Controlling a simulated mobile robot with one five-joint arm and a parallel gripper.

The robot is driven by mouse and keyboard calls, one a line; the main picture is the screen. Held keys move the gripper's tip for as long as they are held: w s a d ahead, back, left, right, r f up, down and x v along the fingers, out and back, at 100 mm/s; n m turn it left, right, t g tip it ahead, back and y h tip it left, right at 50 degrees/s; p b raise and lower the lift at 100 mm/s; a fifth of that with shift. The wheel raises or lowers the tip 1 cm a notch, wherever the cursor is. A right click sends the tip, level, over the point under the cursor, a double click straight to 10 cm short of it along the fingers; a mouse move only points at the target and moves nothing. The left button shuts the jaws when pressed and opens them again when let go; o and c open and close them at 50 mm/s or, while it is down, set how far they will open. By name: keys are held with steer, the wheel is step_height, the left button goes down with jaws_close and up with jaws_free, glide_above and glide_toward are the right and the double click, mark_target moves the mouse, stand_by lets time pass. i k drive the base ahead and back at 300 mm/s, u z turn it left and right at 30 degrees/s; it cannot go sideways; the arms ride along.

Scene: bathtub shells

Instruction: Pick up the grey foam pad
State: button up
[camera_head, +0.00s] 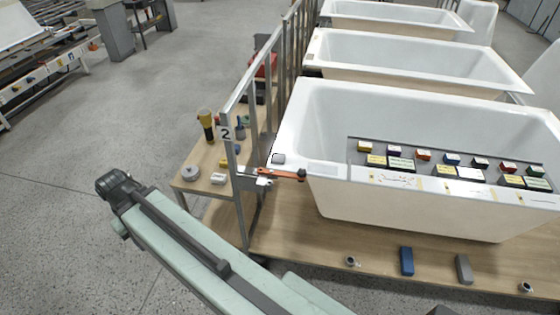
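Two grey pieces could be the grey foam pad, and I cannot tell which from this view. One is an oblong grey block (464,268) lying on the wooden platform in front of the near bathtub, right of a blue block (407,261). The other is a small grey piece (278,158) on the left end of the near bathtub's rim, beside an orange-and-black tool (285,173). My pale green arm crosses the lower left, apart from both pieces. No gripper fingers can be made out.
The near bathtub (335,200) carries a rack (355,151) of several small coloured blocks. A metal frame marked 2 (237,165) stands left of it, by a wooden side table (190,170) with bottles and small items. Small ring-like pieces (351,261) lie on the platform. The left floor is open.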

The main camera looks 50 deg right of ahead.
mark_target(276, 159)
steer(key=z, duration=0.1)
steer(key=i, duration=1.7)
steer(key=u, duration=0.1)
